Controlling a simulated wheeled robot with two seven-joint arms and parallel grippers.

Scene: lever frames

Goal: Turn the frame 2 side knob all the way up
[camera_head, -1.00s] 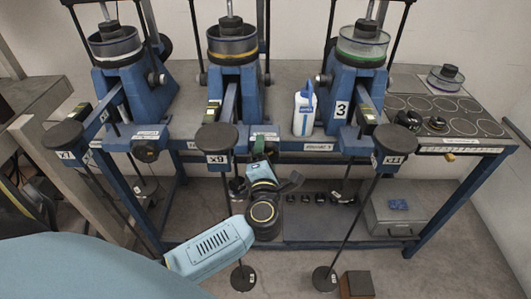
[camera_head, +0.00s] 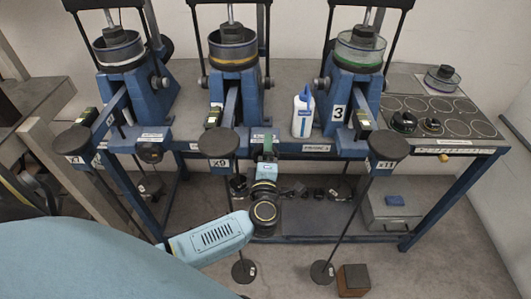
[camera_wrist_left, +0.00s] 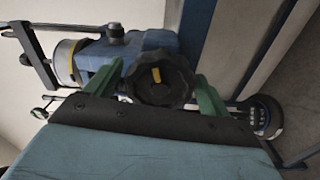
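The frame 2 side knob (camera_wrist_left: 161,80) is a black lobed knob with a yellow mark, seen in the left wrist view. My left gripper (camera_wrist_left: 157,88) has green fingers, one on either side of the knob. The fingers are apart and I see no clear grip; contact is hard to tell. In the head view my left gripper (camera_head: 265,146) is at the table's front edge, just right of the x9 weight, and hides the knob. Frame 2 (camera_head: 236,85) is the middle blue frame with a yellow-banded cup. My right gripper is not in view.
The x9 weight (camera_head: 219,142) hangs on its rod left of my gripper. A white bottle (camera_head: 303,115) stands on the table to the right. The x11 weight (camera_head: 389,147) and frame 3 (camera_head: 350,90) are farther right. A lower shelf (camera_head: 330,225) lies below.

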